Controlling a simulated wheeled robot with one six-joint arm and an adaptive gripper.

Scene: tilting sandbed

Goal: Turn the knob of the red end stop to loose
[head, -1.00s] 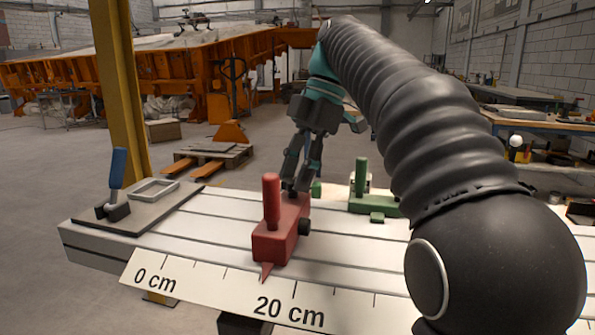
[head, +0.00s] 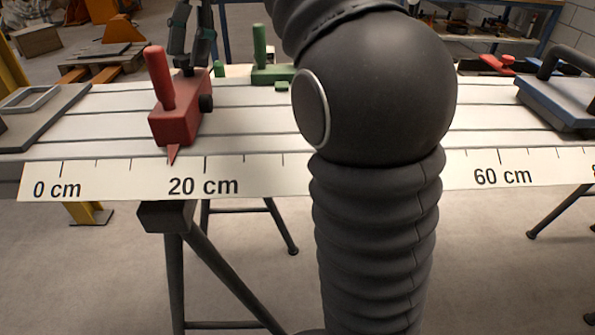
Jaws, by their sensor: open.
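The red end stop (head: 177,122) sits on the pale slotted rail table at the left in the head view. It has an upright red post (head: 159,78), a dark round knob (head: 206,103) on its right side and a red pointer (head: 173,155) between the 0 and 20 cm labels of the scale. My gripper (head: 189,66) is open, with its fingers pointing down at the far end of the red stop. The fingertips are partly hidden behind it, so I cannot tell whether they touch it. The knob's setting is not readable.
A green stop (head: 262,60) stands right of my gripper, partly behind my arm. A grey plate (head: 45,118) with a frame lies at the left end, and a blue-grey block (head: 560,103) with a dark handle at the right. The scale (head: 100,177) runs along the front edge.

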